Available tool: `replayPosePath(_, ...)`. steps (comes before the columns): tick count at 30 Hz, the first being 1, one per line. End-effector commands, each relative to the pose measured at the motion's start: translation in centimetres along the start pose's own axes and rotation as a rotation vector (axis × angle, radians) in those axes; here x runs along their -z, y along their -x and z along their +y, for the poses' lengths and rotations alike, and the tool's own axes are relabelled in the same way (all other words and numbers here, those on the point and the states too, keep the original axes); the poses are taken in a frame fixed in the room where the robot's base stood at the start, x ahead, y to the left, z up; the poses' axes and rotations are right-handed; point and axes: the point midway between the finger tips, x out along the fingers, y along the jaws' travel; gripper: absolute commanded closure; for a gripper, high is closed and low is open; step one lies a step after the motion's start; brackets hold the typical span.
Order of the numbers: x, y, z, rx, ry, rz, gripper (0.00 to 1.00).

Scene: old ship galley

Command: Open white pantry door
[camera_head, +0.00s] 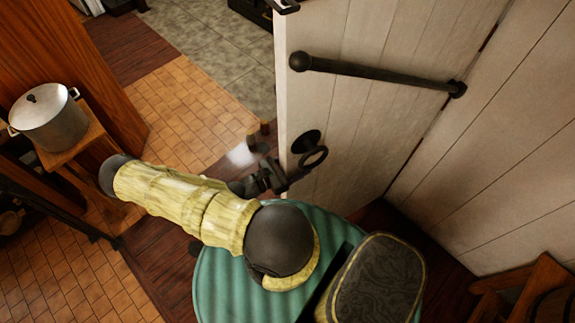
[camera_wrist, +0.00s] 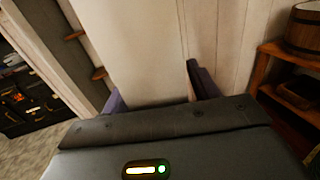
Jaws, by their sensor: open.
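The white pantry door (camera_head: 355,95) of vertical planks stands at an angle to the white plank wall at right, its free edge facing left in the head view. A dark ring handle (camera_head: 313,157) hangs from a round plate on its face. My gripper (camera_head: 277,178) is open at the door's free edge, just left of and below the ring. In the wrist view, the fingers (camera_wrist: 156,86) spread on either side of a pale panel (camera_wrist: 140,45), which looks like the door's edge. Contact with it cannot be told.
A dark bar (camera_head: 380,75) crosses the upper door to the seam at right. A lidded metal pot (camera_head: 47,117) stands on a wooden stand at left. Tiled floor (camera_head: 190,110) lies open left of the door. A wooden shelf with a bucket (camera_wrist: 302,30) shows at right in the wrist view.

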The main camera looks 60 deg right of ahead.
Motion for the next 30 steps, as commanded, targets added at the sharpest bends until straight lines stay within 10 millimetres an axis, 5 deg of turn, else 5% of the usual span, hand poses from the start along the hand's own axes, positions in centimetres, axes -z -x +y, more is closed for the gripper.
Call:
replayPosePath(11, 0.4, 2.5, 0.1, -0.003, -0.002, 0.004, 0.40)
replayPosePath(30, 0.4, 14.9, 0.1, -0.001, -0.002, 0.004, 0.40)
